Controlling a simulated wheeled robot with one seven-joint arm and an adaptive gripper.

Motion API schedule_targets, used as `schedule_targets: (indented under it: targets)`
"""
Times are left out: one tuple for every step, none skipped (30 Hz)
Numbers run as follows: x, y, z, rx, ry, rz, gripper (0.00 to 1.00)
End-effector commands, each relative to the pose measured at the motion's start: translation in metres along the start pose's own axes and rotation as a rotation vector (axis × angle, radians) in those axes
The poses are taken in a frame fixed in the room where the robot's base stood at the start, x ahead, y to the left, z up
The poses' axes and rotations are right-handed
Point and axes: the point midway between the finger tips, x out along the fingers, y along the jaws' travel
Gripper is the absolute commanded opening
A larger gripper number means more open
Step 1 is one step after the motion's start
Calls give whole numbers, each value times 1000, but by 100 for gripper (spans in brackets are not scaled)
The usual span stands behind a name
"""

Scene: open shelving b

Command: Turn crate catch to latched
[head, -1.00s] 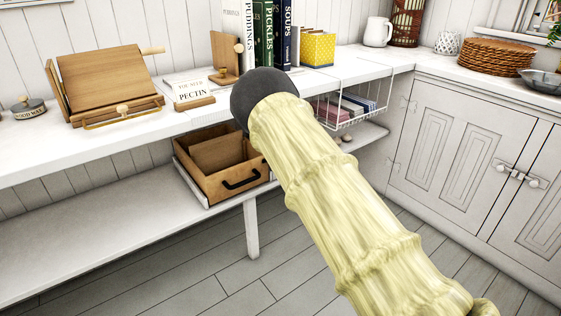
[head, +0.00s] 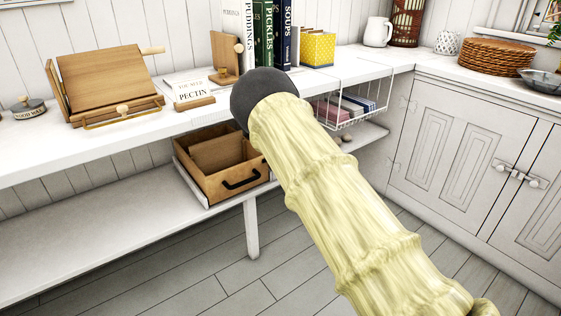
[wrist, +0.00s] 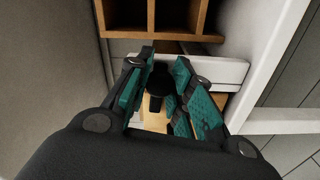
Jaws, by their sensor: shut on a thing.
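In the wrist view, my gripper (wrist: 163,85) has its two teal-padded fingers closed around a small black piece, which appears to be the crate catch (wrist: 157,80). A short dark stem of it points down toward a pale wooden surface. The fingers hide much of it, so I cannot tell its setting. In the head view, my pale-sleeved arm covers the gripper and the catch. An open wooden crate (head: 237,185) with a black handle sits under the worktop, left of my arm.
The white worktop (head: 135,128) holds a wooden book stand (head: 105,80), books and a yellow dotted box (head: 317,49). A white wire basket (head: 372,108) hangs under it at right. White posts and a shelf edge (wrist: 270,127) stand close right of my gripper.

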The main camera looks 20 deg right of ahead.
Motion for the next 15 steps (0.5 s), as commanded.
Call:
schedule_targets:
  targets:
    - [-1,-1,1,0,-2,-2,0]
    - [-1,-1,1,1,-2,-2,0]
    - [-1,-1,1,1,-2,-2,0]
    - [-1,-1,1,1,-2,-2,0]
    - [-1,-1,1,1,-2,-2,0]
    - [-1,-1,1,1,-2,-2,0]
    - [-1,-1,1,0,-2,-2,24]
    - [-1,-1,1,1,-2,-2,29]
    - [-1,-1,1,1,-2,-2,37]
    - [-1,-1,1,0,-2,-1,42]
    - [-1,-1,1,0,-2,-1,46]
    - [-1,-1,1,0,-1,-1,46]
    - [-1,-1,1,0,-1,-1,46]
    - [0,-1,0,0,-1,-1,46]
    - [0,0,0,0,-1,-1,46]
